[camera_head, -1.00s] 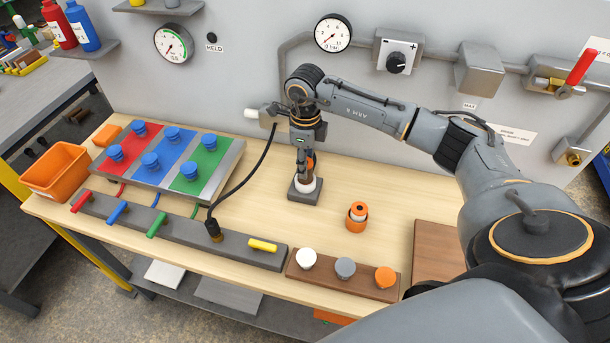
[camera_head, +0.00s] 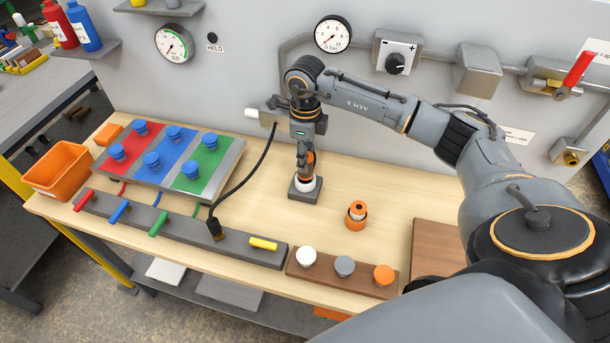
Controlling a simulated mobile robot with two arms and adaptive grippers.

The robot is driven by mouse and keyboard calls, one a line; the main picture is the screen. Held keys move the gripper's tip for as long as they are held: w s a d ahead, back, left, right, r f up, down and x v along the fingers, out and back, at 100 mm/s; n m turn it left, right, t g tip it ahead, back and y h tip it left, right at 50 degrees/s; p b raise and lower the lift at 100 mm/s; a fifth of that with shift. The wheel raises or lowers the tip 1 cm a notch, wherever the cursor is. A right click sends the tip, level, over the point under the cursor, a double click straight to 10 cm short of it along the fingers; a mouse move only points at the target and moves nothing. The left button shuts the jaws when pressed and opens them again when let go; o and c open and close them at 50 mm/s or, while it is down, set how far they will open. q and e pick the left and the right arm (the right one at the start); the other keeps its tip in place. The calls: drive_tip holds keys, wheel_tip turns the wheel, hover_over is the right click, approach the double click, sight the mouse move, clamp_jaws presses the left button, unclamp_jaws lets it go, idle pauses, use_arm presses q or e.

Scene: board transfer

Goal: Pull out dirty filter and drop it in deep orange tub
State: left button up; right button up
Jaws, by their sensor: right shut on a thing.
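My right gripper (camera_head: 305,149) reaches down over a small dark square holder (camera_head: 305,196) on the bench. It is shut on the dirty filter (camera_head: 309,161), which shows as a narrow dark and orange piece, mostly hidden by the fingers. The filter stands upright, with a white ring at the holder beneath it; I cannot tell whether its lower end is still seated. The deep orange tub (camera_head: 57,171) stands at the bench's far left end, and the part of its inside that shows is empty. My left gripper is not in view.
An orange and white cartridge (camera_head: 356,215) stands right of the holder. A tilted panel with blue knobs (camera_head: 170,160), a grey strip with coloured handles (camera_head: 180,230) and a black cable (camera_head: 258,172) lie between holder and tub. A knob board (camera_head: 342,271) is in front.

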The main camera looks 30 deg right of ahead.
drive_tip(key=shift+r, duration=0.1)
drive_tip(key=shift+r+p, duration=1.3)
drive_tip(key=shift+r, duration=0.9)
drive_tip(key=shift+a, duration=0.1)
